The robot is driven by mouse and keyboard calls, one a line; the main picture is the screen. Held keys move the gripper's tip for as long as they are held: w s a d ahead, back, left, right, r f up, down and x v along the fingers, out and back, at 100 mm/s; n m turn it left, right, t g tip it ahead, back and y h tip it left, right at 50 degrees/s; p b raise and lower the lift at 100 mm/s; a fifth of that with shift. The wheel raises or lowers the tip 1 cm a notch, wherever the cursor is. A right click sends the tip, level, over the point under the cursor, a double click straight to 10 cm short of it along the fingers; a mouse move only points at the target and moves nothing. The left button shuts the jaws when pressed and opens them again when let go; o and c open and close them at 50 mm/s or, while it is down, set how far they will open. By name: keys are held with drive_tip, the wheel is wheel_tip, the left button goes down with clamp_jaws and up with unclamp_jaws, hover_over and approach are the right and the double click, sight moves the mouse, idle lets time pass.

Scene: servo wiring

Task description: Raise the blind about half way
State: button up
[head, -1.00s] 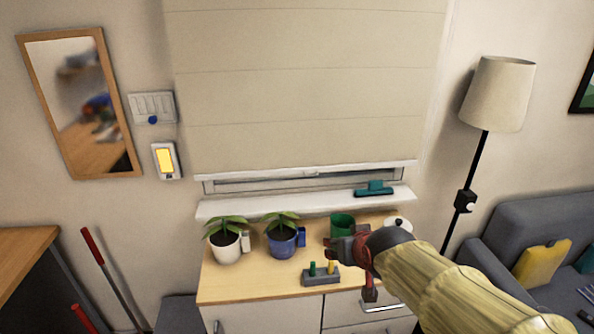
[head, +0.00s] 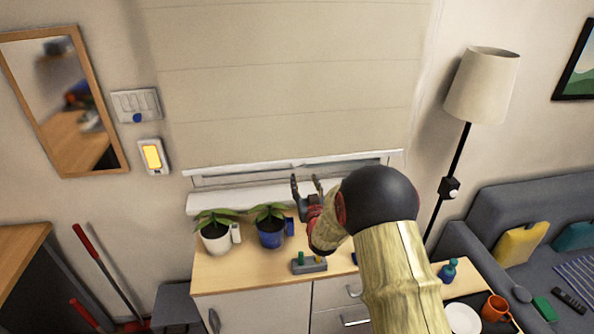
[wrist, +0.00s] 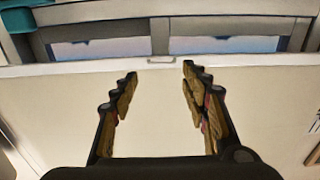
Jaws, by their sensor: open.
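The beige blind (head: 290,90) hangs nearly all the way down over the window. Its white bottom rail (head: 240,167) sits a little above the sill, with a strip of window showing below it. My gripper (head: 305,179) is open and empty, its fingers pointing at the rail's middle. In the wrist view, the rail (wrist: 90,66) crosses the picture with a small metal tab (wrist: 161,60) at its middle. The tab appears between my open fingertips (wrist: 160,72); I cannot tell how far off it is. The blind's cloth (wrist: 155,125) fills the lower part there.
Two potted plants (head: 216,236) (head: 271,233) and a grey block with pegs (head: 309,264) stand on the cabinet (head: 245,285) below. A slider panel with a blue knob (head: 137,117) and a yellow-lit switch (head: 153,156) are on the left wall. A floor lamp (head: 482,85) stands right.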

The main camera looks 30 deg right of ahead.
drive_tip(key=x, duration=0.6)
drive_tip(key=shift+w, duration=0.2)
drive_tip(key=shift+c, duration=1)
drive_tip(key=shift+d, duration=0.1)
clamp_jaws()
